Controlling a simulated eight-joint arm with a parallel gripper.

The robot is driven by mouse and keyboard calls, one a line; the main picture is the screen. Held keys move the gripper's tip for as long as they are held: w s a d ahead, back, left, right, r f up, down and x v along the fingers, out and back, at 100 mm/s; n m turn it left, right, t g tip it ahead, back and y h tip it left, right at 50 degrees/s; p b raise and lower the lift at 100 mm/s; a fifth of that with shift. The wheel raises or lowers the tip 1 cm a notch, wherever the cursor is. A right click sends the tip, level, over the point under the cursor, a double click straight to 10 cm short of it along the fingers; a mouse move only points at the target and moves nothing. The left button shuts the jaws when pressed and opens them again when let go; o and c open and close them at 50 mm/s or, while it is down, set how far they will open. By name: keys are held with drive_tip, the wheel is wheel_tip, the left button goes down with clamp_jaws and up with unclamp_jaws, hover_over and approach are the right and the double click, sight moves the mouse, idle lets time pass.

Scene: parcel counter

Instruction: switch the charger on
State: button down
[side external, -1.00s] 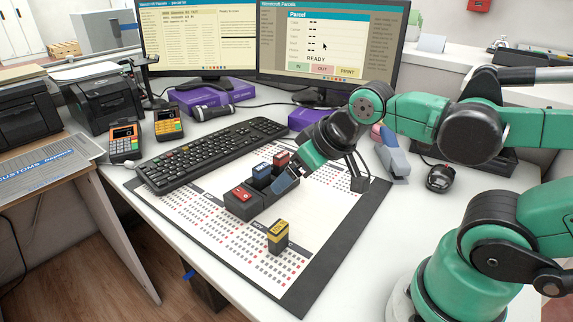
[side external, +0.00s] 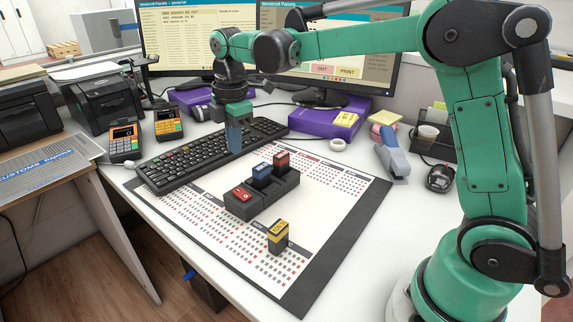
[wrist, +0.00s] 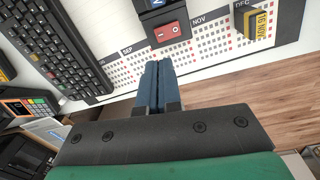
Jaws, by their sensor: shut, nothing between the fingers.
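The charger (side external: 246,212) is a dark block on the desk calendar, with a red rocker switch (side external: 242,194) on its near left end. Its on or off position is too small to tell. A blue battery (side external: 262,171) and a red battery (side external: 282,159) stand in its slots. In the wrist view the switch (wrist: 168,31) shows beyond my fingertips, with part of the blue battery (wrist: 152,4) at the top edge. My gripper (side external: 234,150) is shut and empty, pointing down over the keyboard's edge, apart from the charger to its upper left.
A yellow-and-black block (side external: 278,237) stands alone on the calendar (side external: 330,215) in front of the charger. The keyboard (side external: 205,160) lies behind and left. The calendar's right part is clear.

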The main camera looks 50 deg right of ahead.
sight(236, 189)
drive_tip(key=shift+n+g, duration=0.3)
drive_tip(key=shift+n, duration=0.5)
drive_tip(key=shift+w+f, duration=0.2)
drive_tip(key=shift+f, duration=1.15)
drive_tip(key=shift+w+f, duration=0.2)
drive_tip(key=shift+f, duration=1.2)
drive_tip(key=shift+w+f, duration=0.2)
drive_tip(key=shift+f, duration=1.15)
drive_tip(key=shift+f, duration=0.6)
drive_tip(key=shift+w+r, duration=0.15)
drive_tip(key=shift+r, duration=1.6)
drive_tip(key=shift+r, duration=1.6)
